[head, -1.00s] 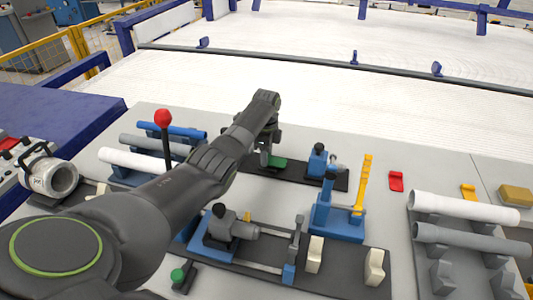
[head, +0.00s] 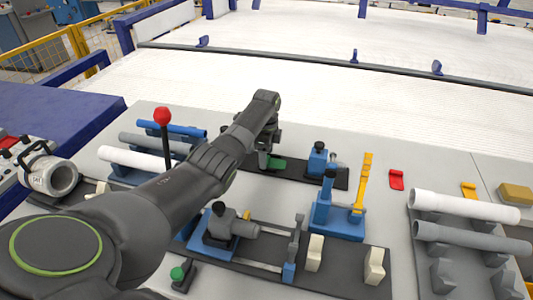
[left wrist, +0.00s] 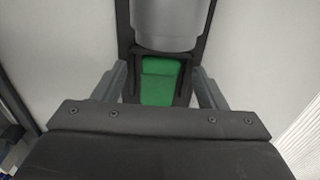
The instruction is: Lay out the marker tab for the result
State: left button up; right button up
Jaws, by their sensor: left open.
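A green tab (head: 277,164) lies at the dark base plate on the middle of the table. My left gripper (head: 264,161) is pointing down over it and open. In the left wrist view the green tab (left wrist: 160,82) shows between the two grey fingers (left wrist: 160,88), with clear gaps at its sides; I cannot tell how deep it sits between them. A red tab (head: 396,180) and a yellow tab (head: 468,191) lie on the table to the right. My right gripper is not in view.
A blue clamp fixture with a yellow upright lever (head: 362,190) stands right of the gripper. White and grey pipes (head: 466,207) rest on a rack at the right, more pipes (head: 132,160) at the left. A red-knobbed lever (head: 163,118) stands near my left arm.

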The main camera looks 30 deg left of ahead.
pick_arm(q)
notch_tip(320, 180, up, 18)
jog(key=p, duration=0.1)
jog(key=shift+f+p, duration=0.25)
jog(key=shift+p, duration=0.05)
dwell(0.7)
